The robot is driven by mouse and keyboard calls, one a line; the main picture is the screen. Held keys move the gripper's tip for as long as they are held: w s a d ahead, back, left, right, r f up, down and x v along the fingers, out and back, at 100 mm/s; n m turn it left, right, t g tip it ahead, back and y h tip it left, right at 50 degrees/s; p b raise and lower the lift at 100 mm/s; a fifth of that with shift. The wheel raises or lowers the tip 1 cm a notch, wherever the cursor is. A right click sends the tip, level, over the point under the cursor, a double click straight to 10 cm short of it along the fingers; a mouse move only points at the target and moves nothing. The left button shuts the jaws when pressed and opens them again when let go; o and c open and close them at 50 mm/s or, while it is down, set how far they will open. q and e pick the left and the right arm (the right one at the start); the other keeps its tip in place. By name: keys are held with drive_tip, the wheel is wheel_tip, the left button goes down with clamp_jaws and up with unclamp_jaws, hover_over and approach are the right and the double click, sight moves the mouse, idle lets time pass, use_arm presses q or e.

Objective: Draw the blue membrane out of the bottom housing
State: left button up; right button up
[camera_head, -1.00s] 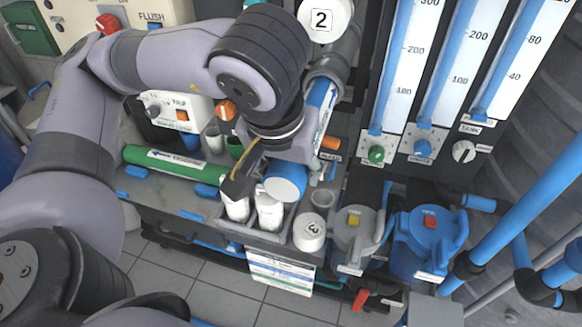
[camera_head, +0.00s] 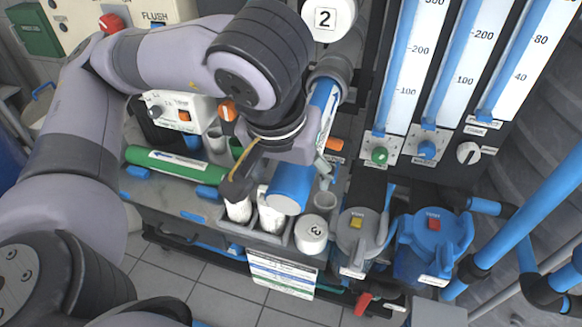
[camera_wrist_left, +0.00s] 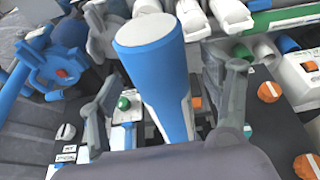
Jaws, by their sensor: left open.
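The blue membrane (camera_head: 291,187) is a long cylinder with a pale label band. It sticks out of the bottom housing (camera_head: 330,66), a grey tube mouth, and slopes down toward me. Its far part is inside the housing. In the left wrist view the membrane (camera_wrist_left: 155,65) runs up between the fingers with its round end toward the camera. My left gripper (camera_head: 280,176) is open around the membrane; its fingers (camera_wrist_left: 172,85) stand on either side with visible gaps. Contact on the hidden side cannot be told. My right gripper is not in view.
White cap 3 (camera_head: 312,234) sits in the tray with white cartridges (camera_head: 271,217). A green tube (camera_head: 175,165) lies left. Cap 2 (camera_head: 326,18) closes the housing above. Yellow-button (camera_head: 356,224) and red-button (camera_head: 433,224) valves stand right. Flow gauges (camera_head: 413,60) rise behind.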

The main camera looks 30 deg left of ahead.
use_arm(q)
drive_tip(key=v, duration=1.2)
